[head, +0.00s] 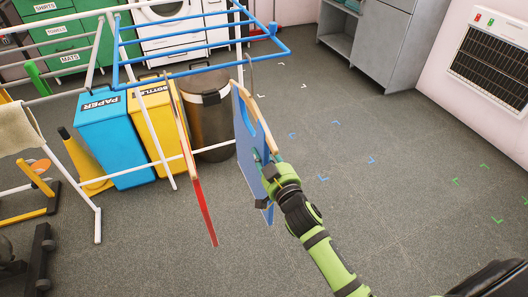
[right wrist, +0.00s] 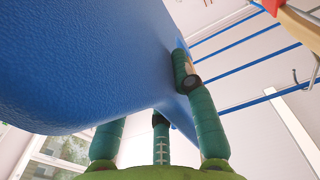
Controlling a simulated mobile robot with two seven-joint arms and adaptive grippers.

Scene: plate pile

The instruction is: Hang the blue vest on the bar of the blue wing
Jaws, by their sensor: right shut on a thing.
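The blue vest (head: 242,122) hangs from a wooden hanger (head: 262,122) with a metal hook (head: 251,66) at its top. My right gripper (head: 270,166) is shut on the vest near its middle; in the right wrist view the green fingers (right wrist: 165,130) press against the blue cloth (right wrist: 80,55). The blue wing (head: 220,68) of the drying rack spans the top of the head view. The hook shows close to the wing's front bar; I cannot tell whether it is around the bar or beside it. My left gripper is out of view.
A red garment (head: 203,205) on a hanger hangs left of the vest. White rack legs (head: 97,222) stand at left. Blue (head: 115,140) and yellow (head: 160,125) bins and a brown bin (head: 210,115) stand behind. The floor (head: 400,190) at right is clear.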

